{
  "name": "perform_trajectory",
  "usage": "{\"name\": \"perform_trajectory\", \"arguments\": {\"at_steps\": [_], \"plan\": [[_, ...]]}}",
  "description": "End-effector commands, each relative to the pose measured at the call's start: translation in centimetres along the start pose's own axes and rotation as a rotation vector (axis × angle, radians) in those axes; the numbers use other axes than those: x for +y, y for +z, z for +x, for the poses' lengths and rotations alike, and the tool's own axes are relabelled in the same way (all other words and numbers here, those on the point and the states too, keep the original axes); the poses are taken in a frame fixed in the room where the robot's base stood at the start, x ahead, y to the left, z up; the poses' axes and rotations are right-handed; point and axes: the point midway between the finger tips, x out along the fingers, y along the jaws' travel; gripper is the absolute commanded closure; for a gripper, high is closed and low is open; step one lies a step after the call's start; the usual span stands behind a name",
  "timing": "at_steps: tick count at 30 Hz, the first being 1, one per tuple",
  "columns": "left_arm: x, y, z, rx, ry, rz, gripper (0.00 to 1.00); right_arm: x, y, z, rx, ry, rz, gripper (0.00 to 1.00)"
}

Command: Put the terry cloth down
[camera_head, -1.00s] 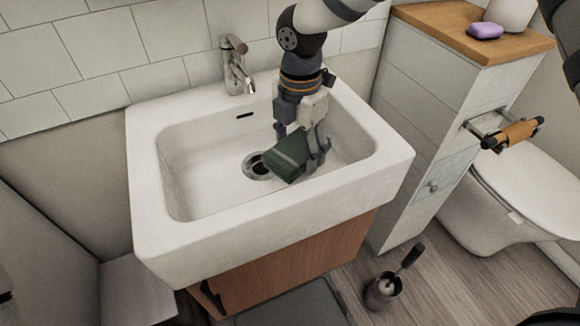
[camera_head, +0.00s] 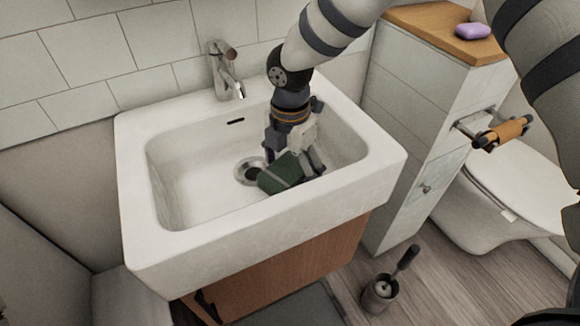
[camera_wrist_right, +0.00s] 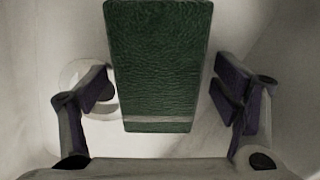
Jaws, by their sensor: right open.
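The terry cloth (camera_head: 281,174) is a dark green folded block with a pale stripe. It is in the sink (camera_head: 190,190), low in the basin beside the drain. In the right wrist view the cloth (camera_wrist_right: 158,65) lies between the two fingers, with a gap on each side. My right gripper (camera_head: 296,172) is open around the cloth inside the basin; its fingertips also show in the right wrist view (camera_wrist_right: 164,95). Whether the underside of the cloth rests fully on the basin is hidden. My left gripper is not in view.
The faucet (camera_head: 226,72) stands at the back rim of the sink. The drain (camera_head: 249,171) is just left of the cloth. A cabinet with a purple soap (camera_head: 472,31), a toilet (camera_head: 500,205) and a brush holder (camera_head: 380,292) are to the right. The basin's left side is free.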

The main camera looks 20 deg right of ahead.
Motion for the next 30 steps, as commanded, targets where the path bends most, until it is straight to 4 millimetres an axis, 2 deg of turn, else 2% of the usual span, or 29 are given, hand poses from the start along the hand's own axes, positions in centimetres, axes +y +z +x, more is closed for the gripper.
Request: {"name": "perform_trajectory", "arguments": {"at_steps": [2,5,12,15,20,30], "plan": [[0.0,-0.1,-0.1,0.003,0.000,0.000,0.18,0.0,0.0,-0.4,0.000,0.002,0.000,0.18],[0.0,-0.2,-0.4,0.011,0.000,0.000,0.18,0.1,0.1,-2.2,-0.002,0.007,0.000,0.18],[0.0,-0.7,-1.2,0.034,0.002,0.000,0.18,0.1,0.1,-8.9,-0.002,0.008,0.002,0.18],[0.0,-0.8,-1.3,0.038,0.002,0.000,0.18,0.1,0.1,-10.9,-0.001,0.005,0.001,0.18],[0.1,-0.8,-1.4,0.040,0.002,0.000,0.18,0.0,0.0,-12.3,0.001,0.001,0.000,0.18],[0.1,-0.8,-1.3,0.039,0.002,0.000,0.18,0.0,0.0,-12.3,0.001,-0.002,0.000,0.18]]}}
